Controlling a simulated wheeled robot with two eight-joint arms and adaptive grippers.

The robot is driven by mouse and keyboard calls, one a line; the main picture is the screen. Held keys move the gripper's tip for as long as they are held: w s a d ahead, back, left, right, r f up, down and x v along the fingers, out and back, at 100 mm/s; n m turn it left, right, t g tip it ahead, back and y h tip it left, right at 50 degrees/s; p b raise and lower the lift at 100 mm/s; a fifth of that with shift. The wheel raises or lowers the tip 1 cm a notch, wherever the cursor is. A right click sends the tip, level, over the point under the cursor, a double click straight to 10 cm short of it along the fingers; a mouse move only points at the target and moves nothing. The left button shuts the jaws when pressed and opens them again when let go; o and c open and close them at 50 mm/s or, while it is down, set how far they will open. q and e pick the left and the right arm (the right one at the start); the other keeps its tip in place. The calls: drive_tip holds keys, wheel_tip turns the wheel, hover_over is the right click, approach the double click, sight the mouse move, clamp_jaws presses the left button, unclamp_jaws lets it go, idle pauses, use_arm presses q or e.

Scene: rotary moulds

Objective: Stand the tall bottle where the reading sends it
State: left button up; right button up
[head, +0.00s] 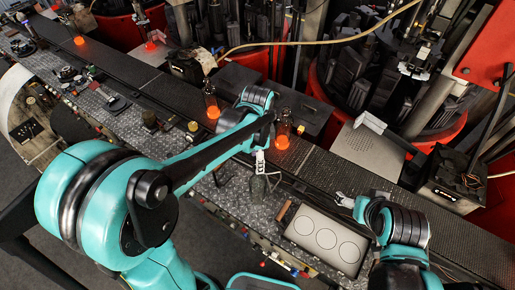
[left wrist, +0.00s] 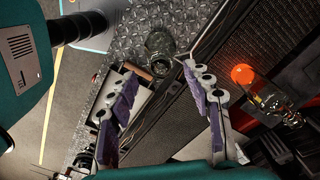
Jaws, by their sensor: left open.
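A dark greenish glass bottle (head: 259,188) stands on the patterned metal bench just below my left gripper (head: 260,160). In the left wrist view the bottle (left wrist: 160,45) is beyond the spread fingertips of my left gripper (left wrist: 160,75), and nothing is between them. A pale plate with three circles (head: 325,239) lies right of the green bottle. My right gripper (head: 345,201) is above that plate's far side; its jaw state is unclear. I see no legible reading.
The conveyor (head: 165,92) runs diagonally behind the bench, with more glowing pieces at far left. Small tools and parts (head: 110,100) lie on the bench's left. Red machine tubs (head: 445,130) stand behind. A wooden-handled item (head: 287,214) is beside the plate.

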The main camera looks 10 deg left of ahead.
use_arm(q)
wheel_tip(320, 180, up, 5)
drive_tip(key=shift+f, duration=0.2)
drive_tip(key=shift+r, duration=0.25)
drive_tip(key=shift+s+a+r, duration=0.1)
drive_tip(key=shift+s+r, duration=0.1)
drive_tip(key=shift+r, duration=0.05)
drive_tip(key=s+a+r+n+t, duration=0.1)
drive_tip(key=s+a+n+t, duration=0.4)
drive_tip(key=s+n, duration=0.5)
drive_tip(key=shift+s+a+r+n+t, duration=0.2)
drive_tip(key=shift+a+n+t, duration=0.1)
drive_tip(key=shift+n+t, duration=1)
drive_tip(key=shift+f, duration=0.15)
wheel_tip(320, 180, down, 22)
drive_tip(key=b, duration=2.1)
